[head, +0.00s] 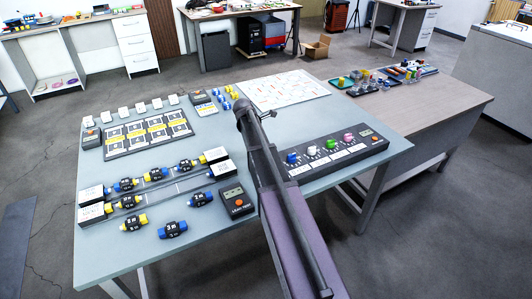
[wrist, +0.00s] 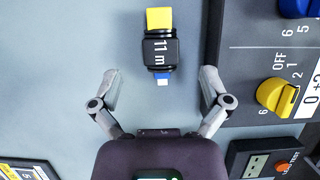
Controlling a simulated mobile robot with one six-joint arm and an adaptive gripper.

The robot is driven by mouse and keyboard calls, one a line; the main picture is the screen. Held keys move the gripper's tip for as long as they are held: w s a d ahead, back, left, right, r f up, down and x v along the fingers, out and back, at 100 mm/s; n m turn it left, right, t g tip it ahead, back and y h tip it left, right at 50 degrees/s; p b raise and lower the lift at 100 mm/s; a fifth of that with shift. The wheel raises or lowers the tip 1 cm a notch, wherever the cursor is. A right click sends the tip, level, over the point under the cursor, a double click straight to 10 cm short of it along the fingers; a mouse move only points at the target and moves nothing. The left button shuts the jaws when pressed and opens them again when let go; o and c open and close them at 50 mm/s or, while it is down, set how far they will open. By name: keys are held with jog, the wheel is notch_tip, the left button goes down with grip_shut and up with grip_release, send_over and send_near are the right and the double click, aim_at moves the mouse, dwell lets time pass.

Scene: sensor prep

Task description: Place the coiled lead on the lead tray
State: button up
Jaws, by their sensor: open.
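In the head view my arm covers this spot, and I cannot make out the lead or the fingertips there. A long rack, seemingly the lead tray (head: 178,187), lies at the table's left front with white-labelled end blocks. Several similar leads lie in and beside it.
A knob panel (head: 350,150) stands close to the right of the lead; its yellow knob (wrist: 276,96) is near my right finger. A small meter (head: 237,201) sits beside the rack.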

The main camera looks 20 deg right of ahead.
jog(key=shift+f, duration=0.1)
jog(key=shift+b+x, duration=2.45)
jog(key=shift+x, duration=0.1)
grip_shut()
jog(key=shift+r, duration=0.25)
notch_tip(320, 180, up, 10)
jog(key=p, duration=1)
jog(key=shift+f, duration=0.2)
